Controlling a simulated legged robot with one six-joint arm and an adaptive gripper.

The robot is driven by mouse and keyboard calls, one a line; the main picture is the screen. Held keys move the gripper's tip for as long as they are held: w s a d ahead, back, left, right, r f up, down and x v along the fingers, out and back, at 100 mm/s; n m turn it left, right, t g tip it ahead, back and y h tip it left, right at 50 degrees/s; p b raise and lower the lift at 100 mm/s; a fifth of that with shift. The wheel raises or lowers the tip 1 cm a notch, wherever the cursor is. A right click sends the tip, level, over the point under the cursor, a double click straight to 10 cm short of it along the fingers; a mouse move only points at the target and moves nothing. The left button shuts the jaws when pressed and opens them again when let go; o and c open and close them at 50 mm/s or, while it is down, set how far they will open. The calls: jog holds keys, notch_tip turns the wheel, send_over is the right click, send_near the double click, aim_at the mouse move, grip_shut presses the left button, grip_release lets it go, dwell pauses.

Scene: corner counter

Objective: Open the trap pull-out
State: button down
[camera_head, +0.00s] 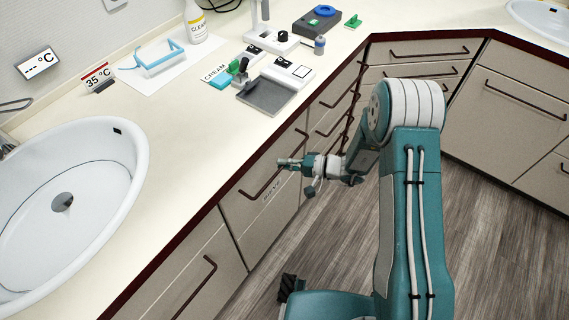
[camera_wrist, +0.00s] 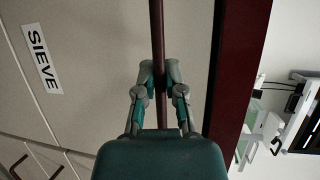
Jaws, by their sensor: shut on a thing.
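A beige front (camera_head: 247,218) under the counter carries a label (camera_head: 271,190) that reads SIEVE in the wrist view (camera_wrist: 41,58). No label reading "trap" can be made out. Its dark bar handle (camera_head: 260,191) runs along its upper part, below the counter edge. My gripper (camera_head: 283,162) is at this handle, and in the wrist view my gripper (camera_wrist: 160,78) has one finger on each side of the bar (camera_wrist: 157,30), shut on it. The front looks flush with its neighbours, with no visible gap. My arm hides part of the fronts to the right.
A white sink (camera_head: 110,200) is set in the counter at left. A grey tray (camera_head: 285,95), a white device (camera_head: 290,72) and a spray bottle (camera_head: 195,22) stand on the counter. More fronts (camera_head: 195,270) with bar handles lie alongside. The wooden floor (camera_head: 340,235) in front looks clear.

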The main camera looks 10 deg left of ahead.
jog(key=s+d, duration=0.5)
jog(key=d, duration=0.8)
jog(key=s+d, duration=0.6)
jog(key=d, duration=0.8)
jog(key=shift+s+f, duration=0.15)
jog(key=c, duration=0.7)
grip_release()
jog(key=shift+a, duration=0.1)
jog(key=d, duration=0.4)
jog(key=d+r, duration=0.1)
jog(key=d, duration=0.3)
jog(key=d+r, duration=0.1)
jog(key=d, duration=0.3)
